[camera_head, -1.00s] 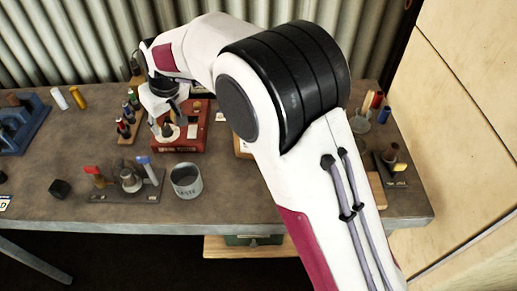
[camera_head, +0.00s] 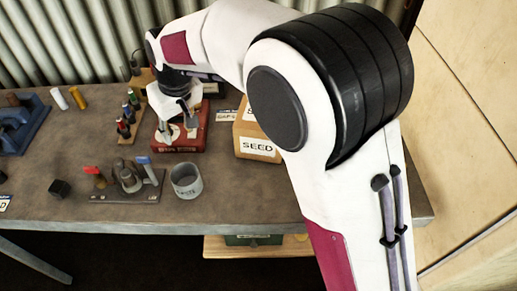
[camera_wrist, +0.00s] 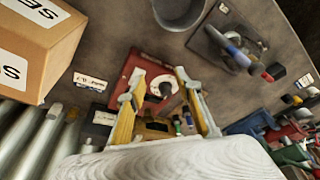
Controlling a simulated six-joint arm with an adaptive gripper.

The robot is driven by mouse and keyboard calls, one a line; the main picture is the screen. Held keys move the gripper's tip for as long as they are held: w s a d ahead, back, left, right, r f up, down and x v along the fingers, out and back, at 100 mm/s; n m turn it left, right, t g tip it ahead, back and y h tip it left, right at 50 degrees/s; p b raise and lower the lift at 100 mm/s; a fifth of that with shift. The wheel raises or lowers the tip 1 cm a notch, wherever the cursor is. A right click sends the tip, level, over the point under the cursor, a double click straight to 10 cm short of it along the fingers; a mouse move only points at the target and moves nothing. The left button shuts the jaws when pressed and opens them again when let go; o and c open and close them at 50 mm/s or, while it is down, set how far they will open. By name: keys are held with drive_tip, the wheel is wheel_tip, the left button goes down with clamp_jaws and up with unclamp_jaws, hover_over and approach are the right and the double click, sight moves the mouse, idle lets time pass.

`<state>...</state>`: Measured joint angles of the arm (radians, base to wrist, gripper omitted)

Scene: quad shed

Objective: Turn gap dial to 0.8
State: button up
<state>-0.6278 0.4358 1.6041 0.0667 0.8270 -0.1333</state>
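A red box-shaped device (camera_head: 188,143) stands near the middle of the bench. It has a pale round dial with a dark centre on its top; the dial also shows in the wrist view (camera_wrist: 163,86). The dial's numbers and pointer are too small to read. My gripper (camera_head: 178,128) is over the red device, fingers pointing down. In the wrist view my gripper (camera_wrist: 159,82) is open and empty, with the dial showing between its two fingertips. I cannot tell whether a finger touches the device.
A grey cup (camera_head: 186,181) and a dark plate with red- and blue-tipped levers (camera_head: 125,184) are in front. A wooden rack of small bottles (camera_head: 128,122) is at left. The bench's front left is mostly clear.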

drive_tip(key=s+d+r+m, duration=0.1)
drive_tip(key=s+d+r, duration=0.1)
drive_tip(key=s+d, duration=0.3)
drive_tip(key=s+d+r+m+h, duration=0.1)
drive_tip(key=s+d, duration=0.5)
drive_tip(key=d, duration=0.8)
drive_tip(key=shift+d+r+m, duration=0.2)
drive_tip(key=shift+r+m, duration=0.4)
drive_tip(key=shift+r, duration=0.4)
drive_tip(key=shift+s, duration=0.15)
drive_tip(key=s+d+r+m+t, duration=0.1)
drive_tip(key=s+d+r+m, duration=0.1)
drive_tip(key=s+d, duration=0.4)
drive_tip(key=s+d+r+m+t+h, duration=0.1)
drive_tip(key=s+d+r+m+t, duration=0.1)
drive_tip(key=s+d, duration=0.5)
drive_tip(key=shift+s+d+m, duration=0.2)
drive_tip(key=shift+d+m, duration=0.3)
drive_tip(key=shift+d, duration=1.15)
drive_tip(key=shift+a, duration=0.1)
